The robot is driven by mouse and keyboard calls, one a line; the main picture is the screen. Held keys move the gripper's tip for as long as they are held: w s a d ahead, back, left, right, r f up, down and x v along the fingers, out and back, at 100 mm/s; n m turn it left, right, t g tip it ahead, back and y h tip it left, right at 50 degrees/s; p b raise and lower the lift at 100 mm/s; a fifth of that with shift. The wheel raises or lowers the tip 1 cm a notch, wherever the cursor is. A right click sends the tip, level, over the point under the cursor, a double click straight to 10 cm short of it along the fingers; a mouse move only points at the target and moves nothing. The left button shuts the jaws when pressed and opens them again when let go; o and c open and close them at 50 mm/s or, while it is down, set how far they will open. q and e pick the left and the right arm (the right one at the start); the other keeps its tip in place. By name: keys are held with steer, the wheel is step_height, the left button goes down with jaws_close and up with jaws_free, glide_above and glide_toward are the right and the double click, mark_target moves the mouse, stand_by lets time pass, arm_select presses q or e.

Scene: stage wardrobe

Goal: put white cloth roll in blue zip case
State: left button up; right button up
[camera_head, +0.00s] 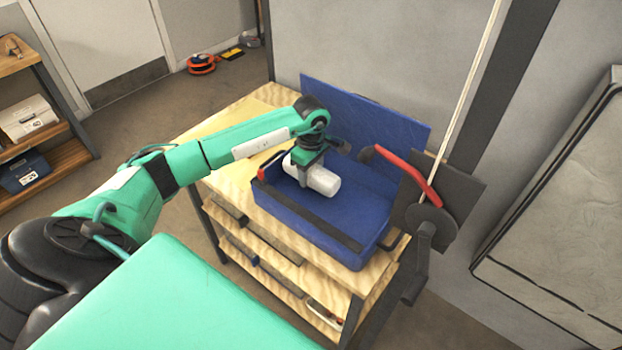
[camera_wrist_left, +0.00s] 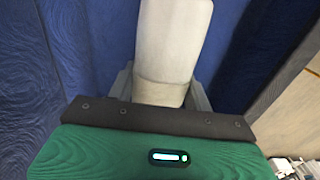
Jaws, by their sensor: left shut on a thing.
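The white cloth roll (camera_head: 322,181) is held sideways by my left gripper (camera_head: 304,176), over the inside of the open blue zip case. The left gripper is shut on the roll. In the left wrist view the roll (camera_wrist_left: 174,40) sits between the two fingers of my gripper (camera_wrist_left: 160,90), with blue fabric behind it. The blue zip case (camera_head: 350,205) lies on a wooden workbench with its lid raised against the wall side. I cannot tell whether the roll touches the case floor. My right gripper is not in view.
The wooden workbench (camera_head: 236,120) has lower shelves with a few items. A grey bracket with a red handle (camera_head: 408,172) and a pale rope (camera_head: 470,95) stand at the case's right end. A shelf (camera_head: 40,150) with boxes is at far left.

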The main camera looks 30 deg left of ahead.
mark_target(311, 181)
arm_select(q)
step_height(311, 181, down, 4)
steer(key=shift+r+p, duration=0.2)
steer(key=shift+p, duration=0.3)
steer(key=shift+f, duration=0.15)
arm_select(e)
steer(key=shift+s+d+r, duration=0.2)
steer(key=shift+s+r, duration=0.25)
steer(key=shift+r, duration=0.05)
arm_select(q)
steer(key=shift+f, duration=0.1)
steer(key=o, duration=1)
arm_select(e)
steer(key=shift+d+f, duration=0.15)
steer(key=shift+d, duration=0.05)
